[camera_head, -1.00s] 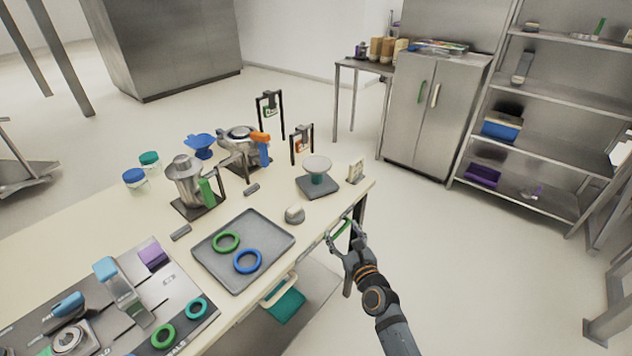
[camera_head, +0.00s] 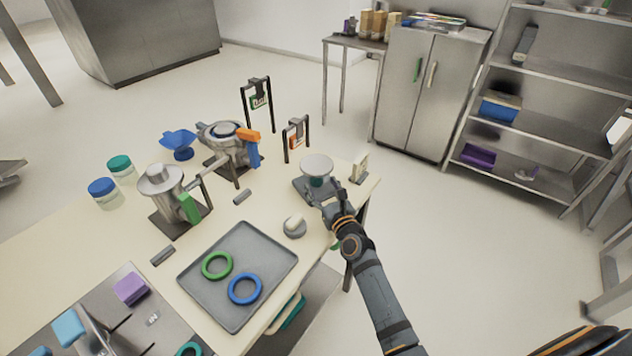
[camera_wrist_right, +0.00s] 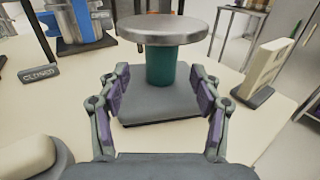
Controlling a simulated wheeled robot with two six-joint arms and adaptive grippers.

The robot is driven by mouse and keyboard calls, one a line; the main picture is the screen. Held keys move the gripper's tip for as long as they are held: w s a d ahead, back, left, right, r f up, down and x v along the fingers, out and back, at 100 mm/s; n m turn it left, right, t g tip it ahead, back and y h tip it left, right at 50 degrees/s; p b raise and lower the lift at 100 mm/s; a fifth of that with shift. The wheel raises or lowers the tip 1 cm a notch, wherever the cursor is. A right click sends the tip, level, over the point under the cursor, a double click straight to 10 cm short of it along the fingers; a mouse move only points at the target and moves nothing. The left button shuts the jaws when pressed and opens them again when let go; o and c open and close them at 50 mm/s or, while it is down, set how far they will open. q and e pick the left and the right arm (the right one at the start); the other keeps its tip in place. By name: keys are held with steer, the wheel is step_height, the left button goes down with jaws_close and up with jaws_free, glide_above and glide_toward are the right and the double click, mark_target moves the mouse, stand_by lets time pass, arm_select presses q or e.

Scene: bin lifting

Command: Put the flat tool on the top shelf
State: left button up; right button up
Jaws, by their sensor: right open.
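My right gripper (camera_head: 325,190) reaches over the table's right end. In the right wrist view it (camera_wrist_right: 163,85) is open, with its fingers apart before a stand with a round grey plate (camera_wrist_right: 163,28) on a teal column (camera_wrist_right: 170,68) and a dark square base (camera_wrist_right: 160,105). The column shows between the fingers, and nothing is gripped. The same stand's plate (camera_head: 316,163) shows in the head view. I cannot tell which thing is the flat tool. The metal shelf unit (camera_head: 556,80) stands at the far right; its top part (camera_head: 575,12) is cut by the picture edge. My left gripper is out of view.
A grey tray (camera_head: 237,312) with a green ring (camera_head: 217,265) and a blue ring (camera_head: 245,288) lies on the table. A small round grey object (camera_head: 294,227) and an upright cream block (camera_head: 360,168) are near my right gripper. A metal cabinet (camera_head: 405,115) stands behind; open floor lies between.

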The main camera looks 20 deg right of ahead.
mark_target(319, 180)
steer(key=shift+w, duration=0.3)
steer(key=w+b, duration=0.1)
steer(key=w, duration=0.3)
steer(key=shift+a, duration=0.1)
steer(key=shift+w, duration=0.35)
steer(key=shift+s+r, duration=0.1)
steer(key=shift+c, duration=0.9)
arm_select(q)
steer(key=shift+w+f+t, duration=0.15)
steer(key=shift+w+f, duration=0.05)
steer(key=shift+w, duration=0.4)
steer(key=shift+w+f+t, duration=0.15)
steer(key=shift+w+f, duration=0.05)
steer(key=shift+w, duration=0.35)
arm_select(e)
jaws_close()
steer(key=shift+r, duration=0.15)
